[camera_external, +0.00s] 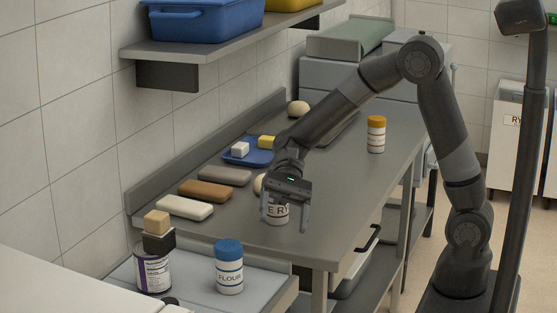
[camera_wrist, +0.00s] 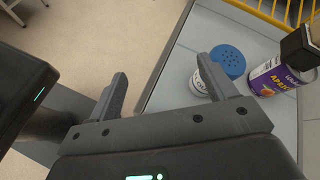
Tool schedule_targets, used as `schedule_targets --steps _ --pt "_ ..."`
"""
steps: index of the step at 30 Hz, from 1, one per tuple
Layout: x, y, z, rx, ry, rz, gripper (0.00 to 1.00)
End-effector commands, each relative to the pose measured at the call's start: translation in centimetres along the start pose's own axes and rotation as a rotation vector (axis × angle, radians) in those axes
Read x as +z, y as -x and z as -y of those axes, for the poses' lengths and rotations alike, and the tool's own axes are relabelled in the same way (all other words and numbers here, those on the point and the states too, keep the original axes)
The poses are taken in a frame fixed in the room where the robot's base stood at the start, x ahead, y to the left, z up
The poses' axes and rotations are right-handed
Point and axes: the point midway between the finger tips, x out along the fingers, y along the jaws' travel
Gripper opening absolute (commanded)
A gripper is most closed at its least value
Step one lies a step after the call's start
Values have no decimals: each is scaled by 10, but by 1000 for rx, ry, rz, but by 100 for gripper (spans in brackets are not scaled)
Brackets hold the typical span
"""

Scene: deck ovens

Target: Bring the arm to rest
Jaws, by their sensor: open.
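My gripper (camera_external: 286,217) hangs over the front part of the grey steel worktop (camera_external: 340,190), fingers pointing down and apart. My arm is bent, rising from the right to a high elbow and reaching down left.
A blue-lidded flour shaker (camera_external: 229,267) and a labelled can (camera_external: 152,270) stand on the lower front counter. Several loaf-like blocks, a blue tray (camera_external: 249,157) and an orange-lidded shaker (camera_external: 376,134) are on the worktop. A wall shelf (camera_external: 215,49) holds bins at upper left.

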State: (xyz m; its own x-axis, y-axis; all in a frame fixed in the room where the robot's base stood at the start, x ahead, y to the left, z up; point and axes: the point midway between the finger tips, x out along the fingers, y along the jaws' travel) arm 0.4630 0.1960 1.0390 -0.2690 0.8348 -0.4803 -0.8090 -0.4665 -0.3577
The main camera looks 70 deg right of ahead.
Motion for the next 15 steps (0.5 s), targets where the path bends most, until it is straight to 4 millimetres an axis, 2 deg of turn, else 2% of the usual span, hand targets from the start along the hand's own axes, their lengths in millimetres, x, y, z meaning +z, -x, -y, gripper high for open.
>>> schedule_targets --steps 1,6,15 --pt "10 7 -9 21 49 -51 77" --pt "33 28 -43 107 206 -222 77" --pt "61 70 -102 262 480 -535 77"
